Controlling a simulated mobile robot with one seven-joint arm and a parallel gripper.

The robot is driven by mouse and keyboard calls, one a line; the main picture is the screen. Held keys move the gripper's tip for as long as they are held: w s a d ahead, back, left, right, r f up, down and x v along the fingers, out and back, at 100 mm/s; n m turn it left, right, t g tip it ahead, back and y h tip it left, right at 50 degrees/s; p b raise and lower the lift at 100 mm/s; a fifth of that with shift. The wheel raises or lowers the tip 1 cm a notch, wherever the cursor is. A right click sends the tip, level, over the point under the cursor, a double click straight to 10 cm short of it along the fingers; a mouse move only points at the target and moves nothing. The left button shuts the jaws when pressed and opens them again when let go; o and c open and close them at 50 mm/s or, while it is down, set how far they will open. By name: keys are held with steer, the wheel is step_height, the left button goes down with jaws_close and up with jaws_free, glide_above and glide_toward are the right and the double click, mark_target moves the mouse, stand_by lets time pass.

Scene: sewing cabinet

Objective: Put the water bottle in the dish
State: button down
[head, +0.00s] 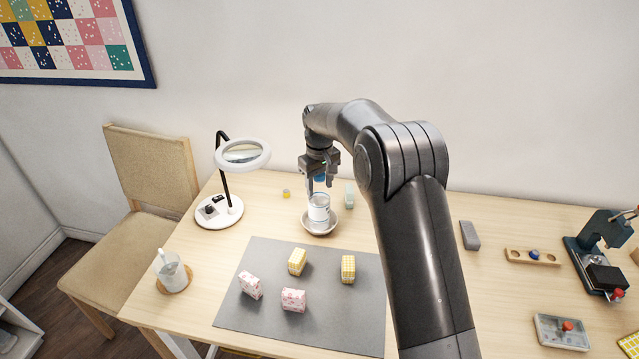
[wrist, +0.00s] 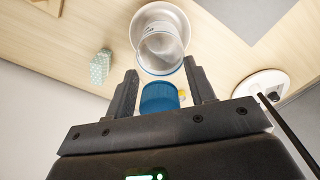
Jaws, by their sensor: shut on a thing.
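The water bottle (head: 319,208) has a white body and a blue cap. It stands about upright at the dish (head: 320,230), a small round pale grey bowl on the table behind the grey mat. In the head view its base is within the dish's outline; I cannot tell if it touches the bottom. My gripper (head: 320,182) points down above the dish, shut on the bottle's blue top. In the wrist view, the blue cap (wrist: 159,97) is between the fingers (wrist: 159,85), with the white body (wrist: 160,52) and dish rim (wrist: 143,16) beyond.
A pale green patterned block (head: 349,195) stands close right of the dish. A magnifier lamp (head: 228,208) is to the left, and a small yellow item (head: 286,193) lies between. The grey mat (head: 335,318) in front holds several patterned blocks. A cup (head: 172,274) is front left.

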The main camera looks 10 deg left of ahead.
steer(key=c, duration=0.6)
jaws_free()
step_height(320, 180, up, 12)
steer(key=shift+r, duration=0.15)
steer(key=s+d+r+m+t, duration=0.1)
steer(key=s+d+r+m, duration=0.1)
steer(key=s+d+r, duration=0.55)
steer(key=s+d+r+m+t, duration=0.2)
steer(key=s+d+r, duration=0.3)
steer(key=s+d, duration=0.55)
steer(key=s+d+f+m+t, duration=0.1)
steer(key=s+d+f, duration=0.1)
steer(key=s, duration=0.5)
steer(key=s+d+f+m, duration=0.2)
steer(key=s+d, duration=0.3)
steer(key=s, duration=0.2)
steer(key=s+d+f+m+t, duration=0.1)
steer(key=s+d+f+m, duration=0.1)
steer(key=s+d, duration=0.2)
steer(key=shift+s+f+t, duration=0.15)
steer(key=shift+s+f, duration=0.05)
steer(key=shift+s, duration=0.65)
steer(key=shift+s+f+t, duration=0.15)
steer(key=shift+s, duration=0.7)
